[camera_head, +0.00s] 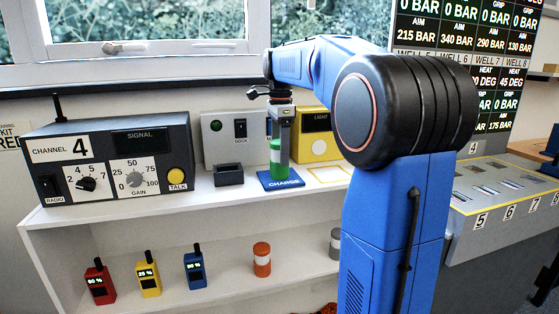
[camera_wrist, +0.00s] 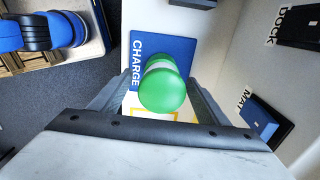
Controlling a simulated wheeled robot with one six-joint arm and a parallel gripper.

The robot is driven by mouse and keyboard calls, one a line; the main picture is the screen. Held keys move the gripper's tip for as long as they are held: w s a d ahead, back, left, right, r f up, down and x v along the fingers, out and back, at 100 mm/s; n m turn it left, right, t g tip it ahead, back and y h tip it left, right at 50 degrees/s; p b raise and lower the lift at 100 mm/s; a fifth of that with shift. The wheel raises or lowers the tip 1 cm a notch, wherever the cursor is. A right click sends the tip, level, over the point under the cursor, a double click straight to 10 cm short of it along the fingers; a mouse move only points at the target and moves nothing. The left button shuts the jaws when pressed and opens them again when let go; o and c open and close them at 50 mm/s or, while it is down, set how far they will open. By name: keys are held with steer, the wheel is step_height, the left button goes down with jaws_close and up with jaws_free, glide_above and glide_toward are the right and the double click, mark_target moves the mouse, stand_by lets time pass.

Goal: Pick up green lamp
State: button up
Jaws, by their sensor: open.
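The green lamp (camera_head: 275,158), a green cylinder with a white band, stands upright at the blue CHARGE pad (camera_head: 268,183) on the top shelf. In the wrist view the lamp (camera_wrist: 162,92) shows its round green top, with the pad (camera_wrist: 140,45) beyond it. My gripper (camera_head: 283,140) points down over the lamp. In the wrist view the fingers of my gripper (camera_wrist: 158,80) are open, one on each side of the lamp. I cannot tell whether either finger touches it. In the head view the gripper partly hides the lamp's upper part.
A radio box (camera_head: 115,155) stands left on the shelf, beside a grey DOCK panel (camera_head: 224,128) and black holder (camera_head: 229,174). A yellow LIGHT box (camera_head: 318,147) is close behind on the right. An orange lamp (camera_head: 262,260) and several handheld radios stand on the lower shelf.

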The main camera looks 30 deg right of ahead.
steer(key=shift+w+f, duration=0.1)
steer(key=shift+f, duration=1.9)
steer(key=c, duration=1.5)
steer(key=shift+r, duration=0.1)
